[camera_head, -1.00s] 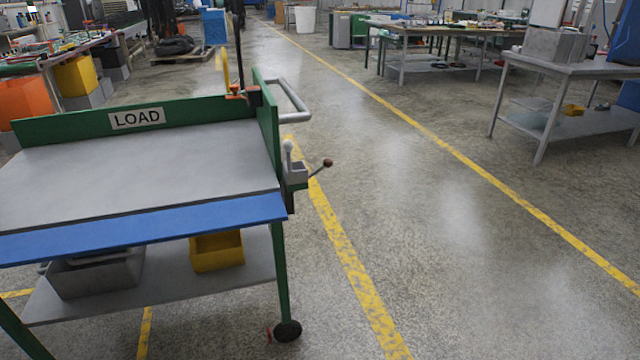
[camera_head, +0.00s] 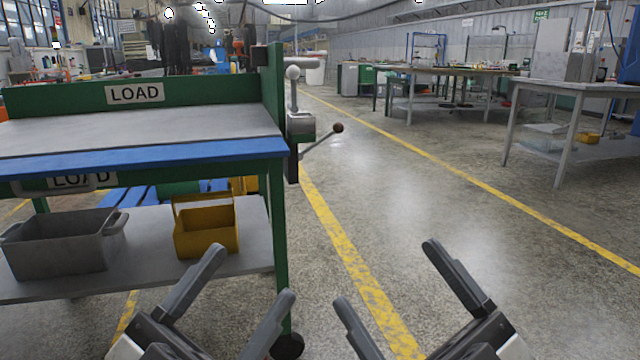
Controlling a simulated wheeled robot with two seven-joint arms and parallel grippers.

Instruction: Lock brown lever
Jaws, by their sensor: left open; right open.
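The brown lever (camera_head: 337,128) is a dark brown ball on a thin metal rod. A second lever with a white ball (camera_head: 293,73) stands upright on the same block. My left gripper (camera_head: 250,278) is open and empty, low in front of the cart. My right gripper (camera_head: 385,275) is open and empty, low over the floor, right of the cart. Both are apart from the levers.
The cart has a grey top with a blue front edge (camera_head: 140,158) and a LOAD label. Its lower shelf holds a grey bin (camera_head: 65,245) and a yellow bin (camera_head: 206,232). The floor right of the cart is clear up to a workbench (camera_head: 560,88).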

